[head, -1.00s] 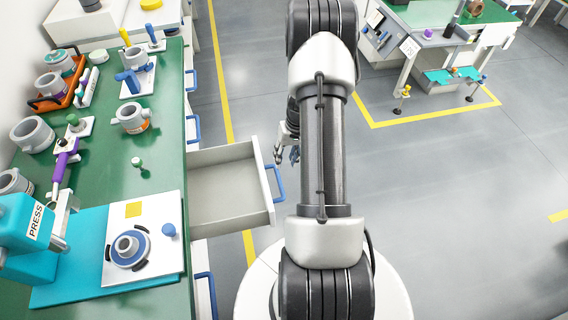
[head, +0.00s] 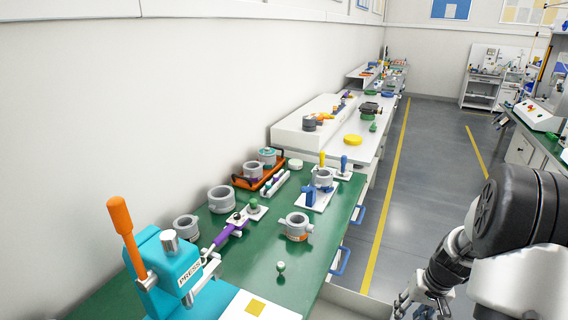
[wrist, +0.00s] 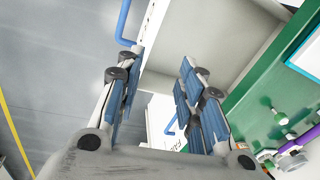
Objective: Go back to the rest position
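My gripper (head: 418,303) hangs from my arm at the lower right of the head view, off the right side of the green bench (head: 262,262). In the wrist view my gripper (wrist: 158,75) has its two blue-padded fingers well apart, with nothing between them. The open drawer (wrist: 222,38) lies beyond the fingers, its visible inside bare. Its blue handle (wrist: 124,22) is near the left finger. In the head view only a part of the drawer shows at the bottom edge (head: 358,305).
The teal press (head: 168,272) with an orange lever stands at the bench's near left. Open floor (head: 415,170) with yellow lines lies to the right.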

